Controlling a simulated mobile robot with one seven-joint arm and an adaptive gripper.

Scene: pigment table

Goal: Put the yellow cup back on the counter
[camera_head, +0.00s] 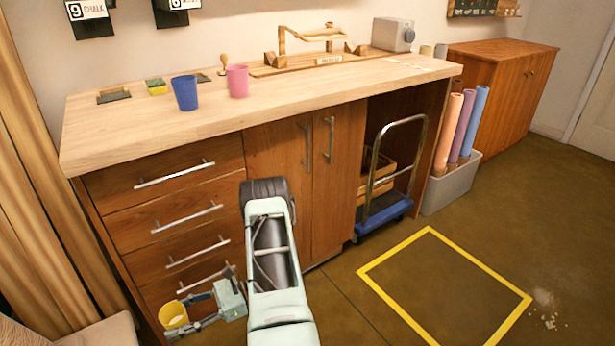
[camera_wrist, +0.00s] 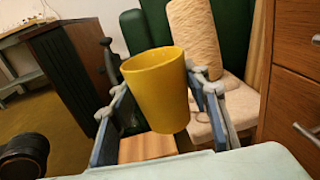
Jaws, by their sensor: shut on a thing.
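The yellow cup (camera_head: 174,316) is at the lower left of the head view, in front of the lowest drawers and well below the counter top. My gripper (camera_head: 187,324) is shut on it. In the wrist view the yellow cup (camera_wrist: 158,88) sits between the two fingers of my gripper (camera_wrist: 160,95), with its rim towards the top of the picture. The wooden counter (camera_head: 140,135) has a light top above drawers and cupboard doors. A blue cup (camera_head: 185,93) and a pink cup (camera_head: 237,81) stand upright on it.
A sponge (camera_head: 157,87) and a wooden press-like stand (camera_head: 320,45) are at the counter's back. The counter's front left is clear. Drawer handles (camera_head: 175,174) stick out. A chair (camera_wrist: 240,105) with a rolled cushion is behind the cup in the wrist view.

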